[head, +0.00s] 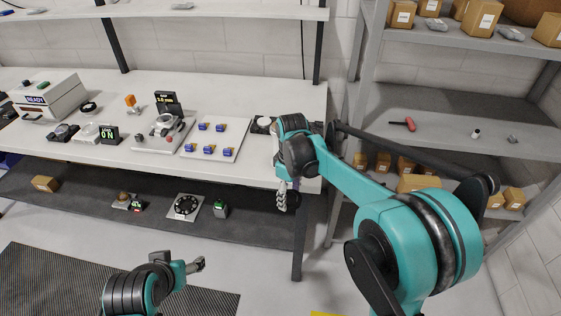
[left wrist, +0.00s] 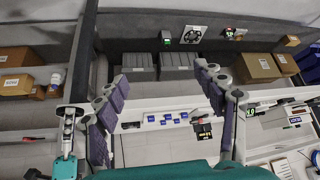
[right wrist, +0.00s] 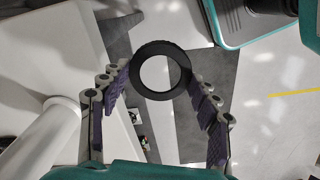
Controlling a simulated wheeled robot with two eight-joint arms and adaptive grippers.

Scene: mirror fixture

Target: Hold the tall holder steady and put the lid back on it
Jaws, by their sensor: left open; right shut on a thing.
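My right gripper (head: 281,198) hangs just off the front right edge of the table. In the right wrist view its fingers are closed on a black ring (right wrist: 137,78), which looks like the lid; its middle is an open hole. A white upright cylinder (right wrist: 42,138), which may be the tall holder, shows at the left of that view, apart from the ring. In the head view my right arm mostly covers that table corner; only a pale round top (head: 263,121) shows. My left gripper (head: 197,265) is open and empty, low in front of the table; its spread fingers show in the left wrist view (left wrist: 160,95).
The white table (head: 235,178) carries a pale board with blue pieces (head: 229,152), a small device (head: 165,125) and a READY box (head: 50,98). A dark lower shelf (head: 90,190) lies beneath. A grey rack (head: 455,105) with boxes stands at right, close to my right arm.

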